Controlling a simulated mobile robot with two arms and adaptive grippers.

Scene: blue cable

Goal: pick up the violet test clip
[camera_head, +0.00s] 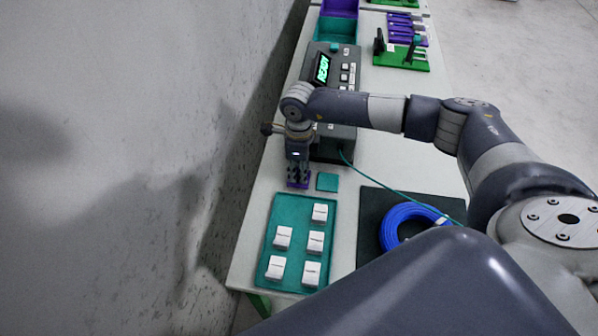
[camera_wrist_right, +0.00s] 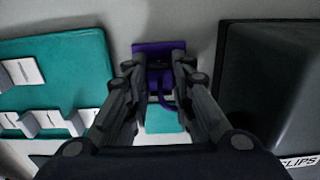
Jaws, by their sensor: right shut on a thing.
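My right gripper (camera_head: 298,180) points down at the near end of the table, left of the dark box. It is shut on the violet test clip (camera_wrist_right: 162,82), which shows between the fingers in the right wrist view, partly hidden by them. A flat violet square (camera_wrist_right: 158,47) lies at the fingertips; its edge also shows under the gripper in the head view (camera_head: 298,185). I cannot tell whether the clip is clear of the square. My left gripper is not in view.
A teal square (camera_head: 327,182) lies right beside the gripper. A teal tray (camera_head: 265,262) with several white labelled blocks is nearer. A dark box (camera_head: 335,92) reading READY stands behind. A blue cable coil (camera_head: 394,222) lies on a black mat (camera_head: 370,206). A wall runs along the left.

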